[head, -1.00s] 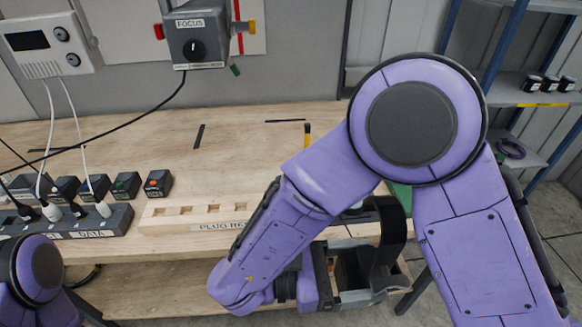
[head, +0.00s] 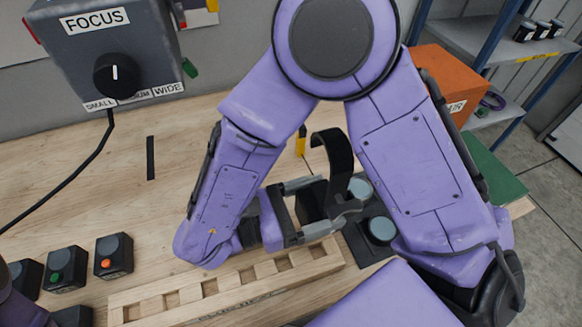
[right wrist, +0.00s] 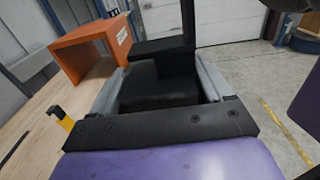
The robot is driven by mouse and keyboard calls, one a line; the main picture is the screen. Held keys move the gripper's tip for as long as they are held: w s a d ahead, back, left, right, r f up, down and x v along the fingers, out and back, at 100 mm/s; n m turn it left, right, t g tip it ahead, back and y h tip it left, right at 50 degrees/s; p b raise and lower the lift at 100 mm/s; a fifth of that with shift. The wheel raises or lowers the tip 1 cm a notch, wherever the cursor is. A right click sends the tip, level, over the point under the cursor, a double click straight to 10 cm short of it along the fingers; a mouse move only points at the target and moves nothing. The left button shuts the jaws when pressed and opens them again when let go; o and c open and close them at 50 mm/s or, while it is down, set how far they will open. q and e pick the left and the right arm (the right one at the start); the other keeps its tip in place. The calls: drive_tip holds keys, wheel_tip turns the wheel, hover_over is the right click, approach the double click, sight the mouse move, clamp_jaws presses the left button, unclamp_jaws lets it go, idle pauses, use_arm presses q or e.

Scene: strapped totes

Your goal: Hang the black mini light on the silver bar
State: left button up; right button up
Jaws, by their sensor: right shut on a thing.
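My right gripper (head: 328,208) is shut on a black block with a curved black strap, which I take to be the black mini light (head: 340,158). The gripper appears over the front part of the wooden workbench. In the right wrist view the block (right wrist: 158,88) sits between the two grey fingers, and its strap (right wrist: 188,22) stands upright. The block is partly hidden by the fingers in the head view. My left gripper is out of view; only a bit of my left arm shows at the lower left edge. I cannot make out a silver bar in either view.
A slotted wooden strip (head: 225,292) lies along the bench front, with black button boxes (head: 114,257) to its left. Round-topped black units (head: 381,231) are right of the gripper. A FOCUS box (head: 113,50) hangs at upper left. An orange box (right wrist: 88,48) stands at the right.

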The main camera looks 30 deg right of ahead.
sight(317, 192)
drive_tip(key=w+d+f, duration=0.1)
drive_tip(key=w+d+f+b, duration=0.1)
drive_tip(key=w, duration=0.1)
drive_tip(key=shift+d+f, duration=0.25)
drive_tip(key=w+f+b, duration=0.2)
drive_tip(key=f, duration=0.1)
drive_tip(key=w+d+f+b, duration=0.1)
drive_tip(key=w+f+b, duration=0.1)
drive_tip(key=f, duration=0.1)
drive_tip(key=w+d+f+b, duration=0.1)
drive_tip(key=w+f+b, duration=0.1)
drive_tip(key=w+f, duration=0.1)
drive_tip(key=shift+d+f, duration=0.1)
drive_tip(key=shift+f, duration=0.05)
drive_tip(key=shift+w+f, duration=0.2)
drive_tip(key=shift+f, duration=0.15)
drive_tip(key=shift+r, duration=0.1)
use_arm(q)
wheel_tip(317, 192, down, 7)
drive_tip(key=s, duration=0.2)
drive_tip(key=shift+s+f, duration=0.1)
use_arm(e)
drive_tip(key=shift+s, duration=0.15)
